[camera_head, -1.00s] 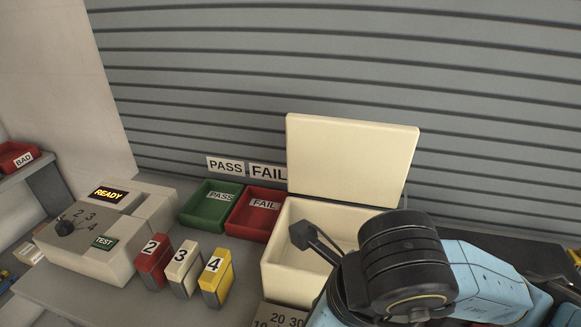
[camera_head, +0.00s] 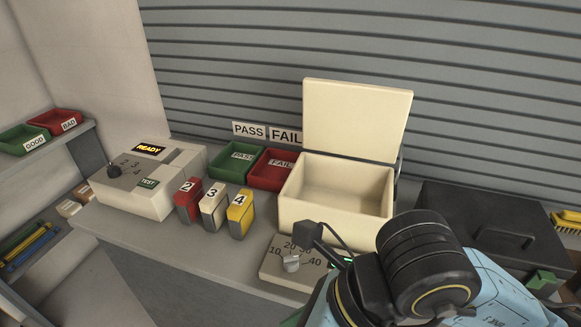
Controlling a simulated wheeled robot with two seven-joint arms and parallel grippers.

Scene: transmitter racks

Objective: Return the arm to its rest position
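My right arm comes in from the lower right, with a blue link and a large black ribbed joint. My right gripper (camera_head: 309,236) seems to be the small dark part beyond that joint, above the back of a grey dial box; its fingers cannot be made out. No held object shows. My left gripper is not in view.
An open cream bin (camera_head: 335,222), lid up, stands behind the dial box (camera_head: 284,268). Left are blocks 2 (camera_head: 187,203), 3 (camera_head: 213,207) and 4 (camera_head: 240,214), and a tester (camera_head: 140,190) reading READY. PASS (camera_head: 236,164) and FAIL (camera_head: 274,170) trays sit behind. A black case (camera_head: 477,222) stands right.

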